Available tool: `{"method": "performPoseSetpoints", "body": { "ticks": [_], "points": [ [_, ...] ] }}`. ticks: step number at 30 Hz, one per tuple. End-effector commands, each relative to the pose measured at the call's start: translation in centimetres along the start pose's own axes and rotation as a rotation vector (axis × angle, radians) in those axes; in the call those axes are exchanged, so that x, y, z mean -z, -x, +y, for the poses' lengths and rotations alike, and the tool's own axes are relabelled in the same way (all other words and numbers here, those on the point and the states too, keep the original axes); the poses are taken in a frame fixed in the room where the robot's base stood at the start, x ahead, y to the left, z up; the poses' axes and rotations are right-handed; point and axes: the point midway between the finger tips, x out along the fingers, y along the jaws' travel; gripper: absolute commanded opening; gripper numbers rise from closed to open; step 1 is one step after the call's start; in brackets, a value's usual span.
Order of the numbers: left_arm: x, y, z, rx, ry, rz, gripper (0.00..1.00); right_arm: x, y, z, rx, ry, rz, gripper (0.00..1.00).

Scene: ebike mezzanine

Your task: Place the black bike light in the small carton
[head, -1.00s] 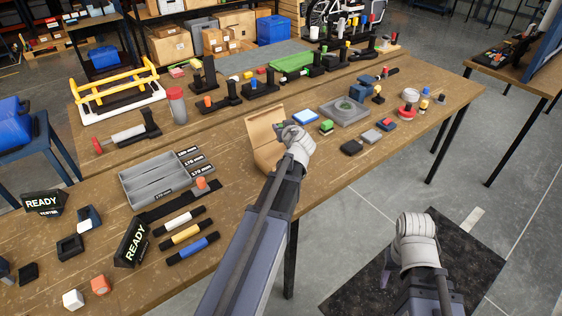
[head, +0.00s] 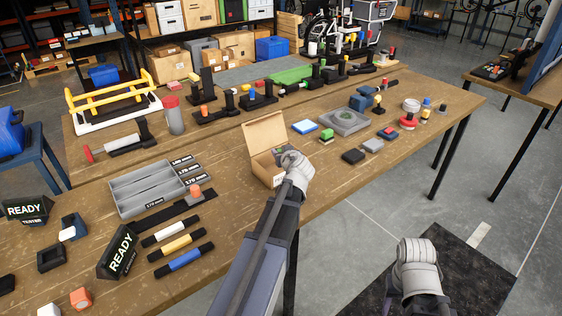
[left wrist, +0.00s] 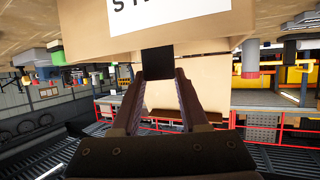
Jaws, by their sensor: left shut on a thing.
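The small carton (head: 263,169) stands open on the wooden table, with its lid raised at the back. My left gripper (head: 281,156) is at the carton's opening, on its right side. In the left wrist view the gripper (left wrist: 157,92) is shut on a small black block, the black bike light (left wrist: 157,61). It is close to the carton's cardboard wall (left wrist: 95,48), which bears a white label. The gripper hides much of the light in the head view. I cannot tell how far inside the carton it is. My right wrist is off the table at the lower right; its fingers are hidden.
A grey compartment tray (head: 140,192) lies left of the carton. A blue-topped block (head: 305,127), a grey fixture (head: 345,122) and dark blocks (head: 353,156) lie to its right. Bare table shows in front of the carton.

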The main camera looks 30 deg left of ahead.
Motion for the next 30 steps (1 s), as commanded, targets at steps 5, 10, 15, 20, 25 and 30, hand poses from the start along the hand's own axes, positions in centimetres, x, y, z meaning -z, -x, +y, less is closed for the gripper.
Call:
{"method": "performPoseSetpoints", "body": {
  "ticks": [5, 10, 15, 20, 25, 30],
  "points": [
    [-2.2, -0.9, 0.0, 0.000, 0.000, 0.000, 0.00, 0.1, -2.4, -0.2, 0.000, 0.000, 0.000, 0.50],
    [-1.9, -0.8, 0.0, 0.000, 0.000, 0.000, 0.00, 0.1, -2.1, -0.2, 0.000, 0.000, 0.000, 0.50],
    [-2.2, -0.9, 0.0, 0.000, 0.000, 0.000, 0.00, 0.1, -2.3, -0.2, 0.000, 0.000, 0.000, 0.50],
    [-2.7, -1.1, 0.0, 0.000, 0.000, 0.000, 0.00, 0.2, -2.9, -0.3, 0.000, 0.000, 0.000, 0.50],
    [-3.1, -1.3, 0.0, 0.000, 0.000, 0.000, 0.00, 0.2, -3.4, -0.3, 0.000, 0.000, 0.000, 0.50],
    [-3.1, -1.3, 0.0, 0.000, 0.000, 0.000, 0.47, 0.2, -3.3, -0.3, 0.000, 0.000, 0.000, 0.50]
  ]
}}
